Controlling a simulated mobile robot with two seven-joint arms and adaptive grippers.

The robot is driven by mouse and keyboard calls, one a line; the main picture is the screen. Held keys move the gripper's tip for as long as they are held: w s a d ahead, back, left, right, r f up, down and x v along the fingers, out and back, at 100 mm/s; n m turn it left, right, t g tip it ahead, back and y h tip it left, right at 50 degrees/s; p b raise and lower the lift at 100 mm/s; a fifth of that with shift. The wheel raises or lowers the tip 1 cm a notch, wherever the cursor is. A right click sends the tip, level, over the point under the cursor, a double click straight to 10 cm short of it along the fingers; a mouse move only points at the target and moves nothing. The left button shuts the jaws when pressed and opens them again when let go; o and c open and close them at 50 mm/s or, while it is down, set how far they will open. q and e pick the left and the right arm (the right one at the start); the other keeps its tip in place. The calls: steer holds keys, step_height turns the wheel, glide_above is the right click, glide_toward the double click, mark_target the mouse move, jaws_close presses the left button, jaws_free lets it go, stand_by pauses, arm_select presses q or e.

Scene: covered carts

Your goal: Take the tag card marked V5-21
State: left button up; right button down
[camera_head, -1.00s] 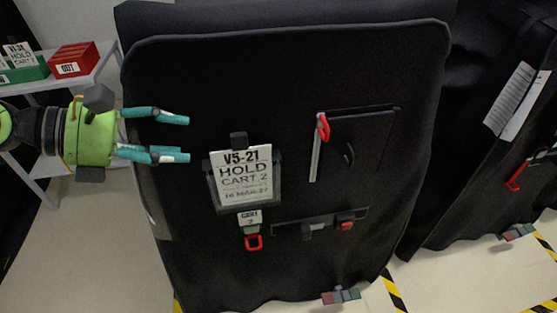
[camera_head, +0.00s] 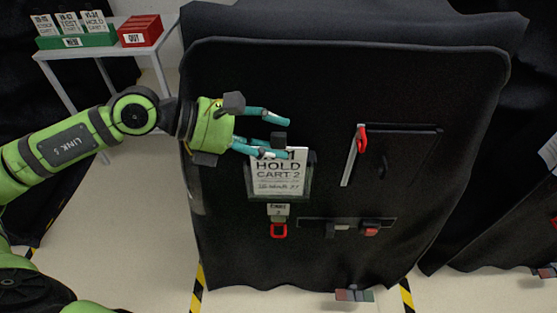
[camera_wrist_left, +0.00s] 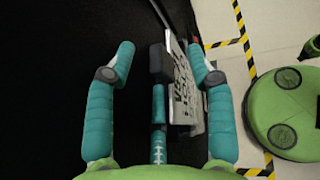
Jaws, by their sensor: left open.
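The tag card (camera_head: 279,177) reads HOLD CART 2 in the head view and sits in a dark holder (camera_head: 309,187) on the front of a black covered cart (camera_head: 330,90). Its top line, V5-21 in the earlier head frame, is now hidden behind my left gripper (camera_head: 276,135). That gripper is open, with teal fingers at the card's top edge. In the left wrist view the card (camera_wrist_left: 186,90) shows edge-on between the spread fingers of the gripper (camera_wrist_left: 163,62), beside a dark clip (camera_wrist_left: 160,63). I cannot tell whether any finger touches it. My right gripper is not in view.
Below the card hang a small CART tag (camera_head: 278,210) and a red ring (camera_head: 279,231). A red-handled latch (camera_head: 361,138) is to the right. A shelf at upper left holds a green box of cards (camera_head: 75,40) and a red OUT box (camera_head: 139,31).

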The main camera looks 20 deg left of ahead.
arm_select(q)
steer(key=shift+d+f, duration=0.1)
steer(key=shift+d, duration=0.05)
jaws_close()
